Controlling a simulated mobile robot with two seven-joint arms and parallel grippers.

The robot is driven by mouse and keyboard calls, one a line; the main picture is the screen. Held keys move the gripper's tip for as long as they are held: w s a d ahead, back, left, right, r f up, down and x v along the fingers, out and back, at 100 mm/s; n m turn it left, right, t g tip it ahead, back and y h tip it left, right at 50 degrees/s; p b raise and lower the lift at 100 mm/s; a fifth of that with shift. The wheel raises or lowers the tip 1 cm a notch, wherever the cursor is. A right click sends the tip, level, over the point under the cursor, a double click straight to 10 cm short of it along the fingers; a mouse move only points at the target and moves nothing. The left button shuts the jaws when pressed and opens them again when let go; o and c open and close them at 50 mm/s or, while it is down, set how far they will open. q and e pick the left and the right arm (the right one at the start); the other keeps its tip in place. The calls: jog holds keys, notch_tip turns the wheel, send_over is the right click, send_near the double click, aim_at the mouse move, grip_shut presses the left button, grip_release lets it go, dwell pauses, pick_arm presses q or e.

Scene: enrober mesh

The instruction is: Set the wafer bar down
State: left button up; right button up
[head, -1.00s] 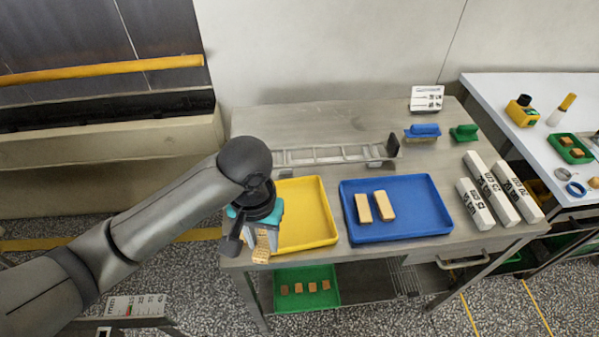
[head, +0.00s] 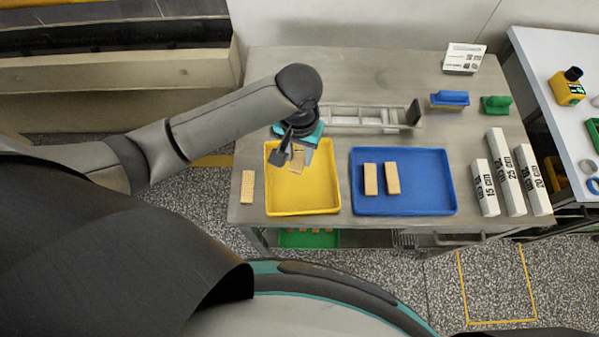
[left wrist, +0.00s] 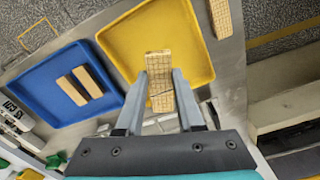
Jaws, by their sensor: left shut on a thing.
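My left gripper (head: 297,150) is shut on a tan wafer bar (left wrist: 159,68), over the yellow tray (head: 302,203). The held bar is partly hidden by the gripper in the head view. In the left wrist view it stands out between the two fingertips (left wrist: 160,100), with the yellow tray (left wrist: 198,40) behind it. I cannot tell whether it touches the tray floor. Another wafer bar (head: 247,187) lies on the metal table left of the yellow tray; it also shows in the left wrist view (left wrist: 221,18). My right gripper is out of view.
A blue tray (head: 430,206) right of the yellow one holds two bars (head: 370,179). A metal rack (head: 350,117) lies behind the trays. Blue (head: 450,98) and green (head: 495,105) handled items are at the back.

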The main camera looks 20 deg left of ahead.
pick_arm(q)
send_over(299, 181)
notch_tip(299, 181, down, 6)
jog(key=shift+f+b, duration=0.1)
jog(key=shift+b, duration=0.3)
jog(key=shift+f+b, duration=0.45)
jog(key=shift+f, duration=1.9)
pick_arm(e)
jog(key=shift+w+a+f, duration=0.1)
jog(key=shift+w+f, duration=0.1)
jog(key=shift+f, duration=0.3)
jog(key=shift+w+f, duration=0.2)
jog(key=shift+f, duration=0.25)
pick_arm(q)
jog(key=shift+f, duration=0.1)
jog(key=o, duration=1)
notch_tip(299, 181, up, 12)
jog(key=shift+r+p, duration=0.15)
jog(key=shift+p, duration=0.95)
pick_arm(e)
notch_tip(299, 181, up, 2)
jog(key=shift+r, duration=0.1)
